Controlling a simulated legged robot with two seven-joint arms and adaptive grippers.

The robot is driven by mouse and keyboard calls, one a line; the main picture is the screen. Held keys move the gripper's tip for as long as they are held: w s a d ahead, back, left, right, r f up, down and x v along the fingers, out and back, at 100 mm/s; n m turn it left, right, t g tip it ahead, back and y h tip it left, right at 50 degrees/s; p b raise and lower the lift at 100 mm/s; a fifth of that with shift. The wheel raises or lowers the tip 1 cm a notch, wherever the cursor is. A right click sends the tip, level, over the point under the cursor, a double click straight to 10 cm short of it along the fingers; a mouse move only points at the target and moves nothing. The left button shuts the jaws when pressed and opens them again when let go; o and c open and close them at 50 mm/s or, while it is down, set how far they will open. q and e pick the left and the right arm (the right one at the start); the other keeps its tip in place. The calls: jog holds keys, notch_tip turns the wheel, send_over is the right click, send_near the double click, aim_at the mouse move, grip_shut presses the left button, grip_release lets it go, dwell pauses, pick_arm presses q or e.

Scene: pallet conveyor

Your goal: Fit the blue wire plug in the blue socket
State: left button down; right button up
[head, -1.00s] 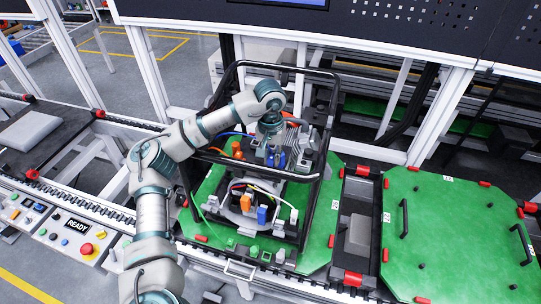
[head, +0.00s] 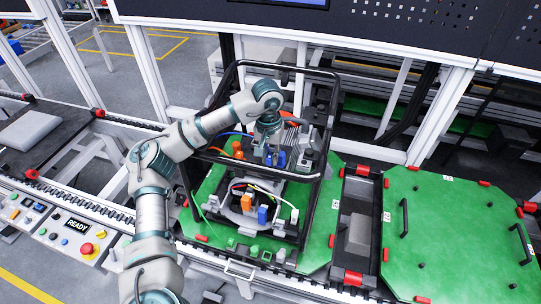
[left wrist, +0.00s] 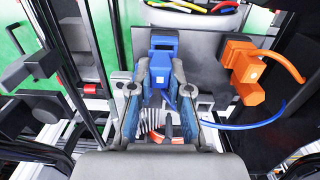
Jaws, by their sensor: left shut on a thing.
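My left gripper (left wrist: 160,100) is shut on the blue wire plug (left wrist: 162,75), which sits between its two fingers in the left wrist view. A blue wire (left wrist: 250,124) curves off to the right. A blue block with a dark face, seemingly the blue socket (left wrist: 163,43), lies straight beyond the plug's far end. Plug and block look close together; I cannot tell whether the plug is seated. In the head view the left gripper (head: 270,148) is over the upper part of the black-framed unit, with blue parts (head: 279,159) just below it. My right gripper is not in view.
An orange plug (left wrist: 248,68) with an orange wire stands right of the blue one. Black frame bars (head: 325,130) surround the unit closely. Lower in the unit are another blue connector (head: 262,215) and a white one (head: 294,215). An empty green pallet (head: 450,240) lies to the right.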

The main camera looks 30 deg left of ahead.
pick_arm(q)
jog(key=shift+f, duration=0.5)
jog(key=shift+s+d+f+b, duration=0.1)
jog(key=shift+s+f+b, duration=0.2)
jog(key=shift+b, duration=0.2)
jog(key=shift+f, duration=0.1)
jog(key=shift+d, duration=0.1)
jog(key=shift+r+p, duration=0.55)
jog(key=shift+w+r, duration=0.1)
jog(key=shift+w, duration=0.1)
